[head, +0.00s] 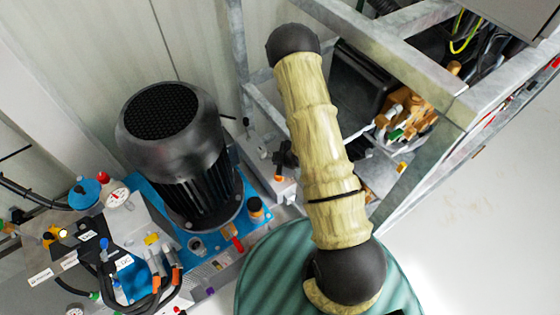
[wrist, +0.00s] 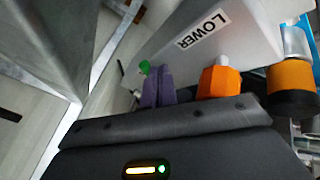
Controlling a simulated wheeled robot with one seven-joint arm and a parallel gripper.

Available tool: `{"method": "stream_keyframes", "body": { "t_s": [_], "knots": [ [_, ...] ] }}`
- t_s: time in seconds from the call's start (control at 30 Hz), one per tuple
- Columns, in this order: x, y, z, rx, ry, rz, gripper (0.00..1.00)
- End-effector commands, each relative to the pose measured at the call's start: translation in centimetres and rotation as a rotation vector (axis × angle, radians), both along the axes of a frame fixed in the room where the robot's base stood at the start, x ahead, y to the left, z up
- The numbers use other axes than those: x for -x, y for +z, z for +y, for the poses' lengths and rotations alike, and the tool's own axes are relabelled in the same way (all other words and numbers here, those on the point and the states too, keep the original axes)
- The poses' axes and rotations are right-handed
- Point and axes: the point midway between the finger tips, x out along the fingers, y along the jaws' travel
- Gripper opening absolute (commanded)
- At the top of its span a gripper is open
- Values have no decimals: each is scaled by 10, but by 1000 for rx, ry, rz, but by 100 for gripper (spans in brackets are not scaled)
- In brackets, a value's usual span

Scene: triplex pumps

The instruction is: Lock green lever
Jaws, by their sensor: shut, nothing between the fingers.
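In the wrist view my gripper (wrist: 157,78) shows as a dark body at the bottom, with what look like two purple fingers side by side, closed together and empty. A small green knob (wrist: 145,67), probably the end of the green lever, shows at the upper left of the fingertips. It looks very close to them; I cannot tell whether they touch. The rest of the lever is hidden. In the head view my arm covers the middle, and I cannot make out the gripper or this green knob.
A pale block with a "LOWER" label (wrist: 203,29) lies beyond the fingers. An orange cap (wrist: 220,80) and an orange-and-black fitting (wrist: 292,85) stand to their right. A grey metal post (wrist: 50,45) is at left. A black motor (head: 175,150) stands left of my arm.

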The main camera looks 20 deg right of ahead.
Motion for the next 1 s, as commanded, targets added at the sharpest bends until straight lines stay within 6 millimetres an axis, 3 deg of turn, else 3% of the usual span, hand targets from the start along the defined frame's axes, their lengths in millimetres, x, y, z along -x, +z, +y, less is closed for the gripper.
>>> {"method": "stream_keyframes", "body": {
  "t_s": [0.77,1.0],
  "knots": [
    [-7,2,-6,0,0,0,0],
    [-3,22,-9,1,2,0,0]
  ]
}}
